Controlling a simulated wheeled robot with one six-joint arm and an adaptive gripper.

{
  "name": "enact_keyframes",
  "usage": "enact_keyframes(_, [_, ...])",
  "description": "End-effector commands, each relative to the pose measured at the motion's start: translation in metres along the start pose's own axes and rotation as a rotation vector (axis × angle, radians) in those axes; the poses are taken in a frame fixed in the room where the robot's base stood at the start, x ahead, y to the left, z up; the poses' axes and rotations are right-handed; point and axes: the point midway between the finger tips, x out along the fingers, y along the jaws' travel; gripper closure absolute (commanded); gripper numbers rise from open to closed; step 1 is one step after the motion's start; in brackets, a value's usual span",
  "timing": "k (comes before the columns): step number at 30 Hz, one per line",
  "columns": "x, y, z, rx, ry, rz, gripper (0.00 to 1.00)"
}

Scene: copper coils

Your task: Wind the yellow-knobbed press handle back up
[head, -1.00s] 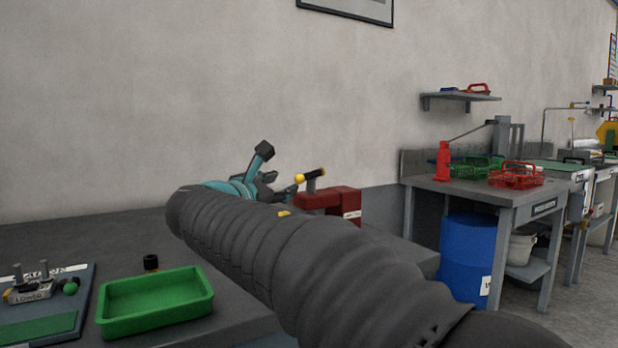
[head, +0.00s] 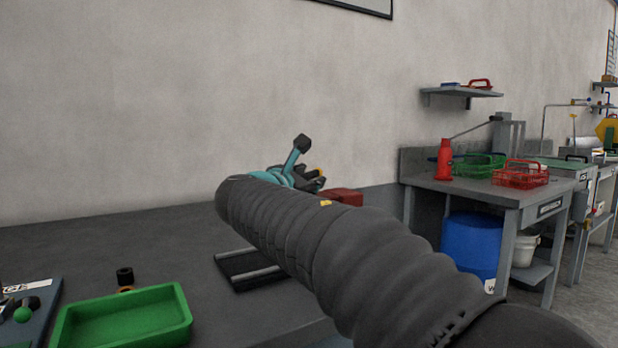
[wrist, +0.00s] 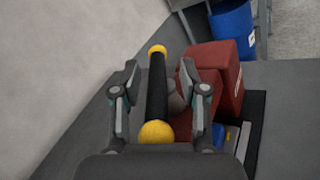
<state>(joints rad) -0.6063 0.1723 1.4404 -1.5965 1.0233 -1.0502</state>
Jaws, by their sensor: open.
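The press handle, a black bar (wrist: 157,90) with a yellow knob (wrist: 157,132) at its near end and another yellow knob (wrist: 158,49) at its far end, lies between my gripper's fingers in the wrist view. My gripper (wrist: 159,72) is open, with one finger on each side of the bar; I cannot tell whether either touches it. The dark red press body (wrist: 217,70) stands just right of the handle. In the head view my sleeved arm hides most of the press; part of its red body (head: 346,197) shows beyond my gripper (head: 318,177).
A dark frame with light rails (head: 245,268) lies beside my arm. The wall is behind. Another bench with a red bottle (head: 444,160) and a blue barrel (head: 470,243) stand right.

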Motion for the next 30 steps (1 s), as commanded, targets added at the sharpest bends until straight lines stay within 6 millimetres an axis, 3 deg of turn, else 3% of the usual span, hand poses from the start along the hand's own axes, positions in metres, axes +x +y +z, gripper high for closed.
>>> enact_keyframes(5, [-0.0030, 0.0032, -0.0017, 0.000, 0.003, 0.006, 0.59])
enact_keyframes(10, [-0.0035, 0.0041, -0.0020, 0.000, 0.004, 0.008, 1.00])
enact_keyframes(22, [-0.0028, 0.0042, -0.0023, 0.001, 0.020, 0.043, 1.00])
enact_keyframes(30, [-0.0027, 0.0015, -0.0028, 0.002, 0.090, 0.180, 1.00])
